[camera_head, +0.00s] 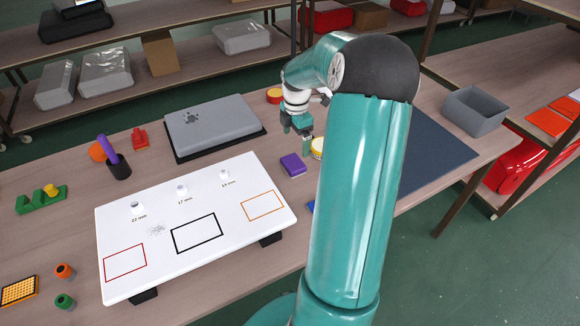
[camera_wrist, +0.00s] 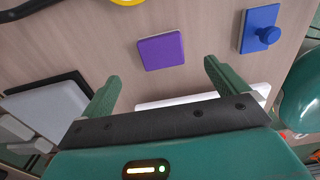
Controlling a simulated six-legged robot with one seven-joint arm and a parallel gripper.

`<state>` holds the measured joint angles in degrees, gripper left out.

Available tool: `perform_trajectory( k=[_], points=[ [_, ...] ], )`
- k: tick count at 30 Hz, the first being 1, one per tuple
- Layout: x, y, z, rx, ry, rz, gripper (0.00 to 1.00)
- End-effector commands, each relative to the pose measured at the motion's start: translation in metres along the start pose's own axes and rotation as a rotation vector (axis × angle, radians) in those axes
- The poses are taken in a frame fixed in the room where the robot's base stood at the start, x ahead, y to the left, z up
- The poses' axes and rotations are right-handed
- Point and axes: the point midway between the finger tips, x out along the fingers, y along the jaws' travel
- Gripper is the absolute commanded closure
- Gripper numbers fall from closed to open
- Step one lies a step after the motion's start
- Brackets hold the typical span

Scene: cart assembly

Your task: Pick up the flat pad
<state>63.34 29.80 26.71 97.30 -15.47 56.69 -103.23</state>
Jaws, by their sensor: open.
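The flat pad is most likely the purple square (camera_head: 293,165) lying flat on the wooden table, just right of the white board's top corner. It also shows in the wrist view (camera_wrist: 161,51), lying ahead of my fingertips and between their lines. My gripper (camera_head: 296,126) hangs above the table behind the pad in the head view. In the wrist view its two green fingers (camera_wrist: 161,72) are spread apart with nothing between them. The pad is apart from both fingers.
A white board (camera_head: 190,215) with pegs and outlined boxes stands left of the pad. A grey case (camera_head: 212,125) lies behind. A blue piece with a knob (camera_wrist: 260,28) lies right of the pad in the wrist view.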

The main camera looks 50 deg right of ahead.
Motion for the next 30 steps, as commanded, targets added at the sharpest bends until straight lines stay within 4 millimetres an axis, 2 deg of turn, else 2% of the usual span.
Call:
perform_trajectory(
  k=[4,13,21,29,30],
  points=[
    [0.027,0.0,-0.002,-0.002,0.001,-0.001,0.02],
    [0.05,0.0,-0.005,-0.004,0.0,0.0,0.02],
    [0.089,0.0,-0.009,-0.006,0.0,0.0,0.02],
    [0.092,0.0,-0.009,-0.005,-0.001,0.002,0.02],
    [0.092,0.0,-0.009,-0.005,-0.001,0.002,0.1]
  ],
)
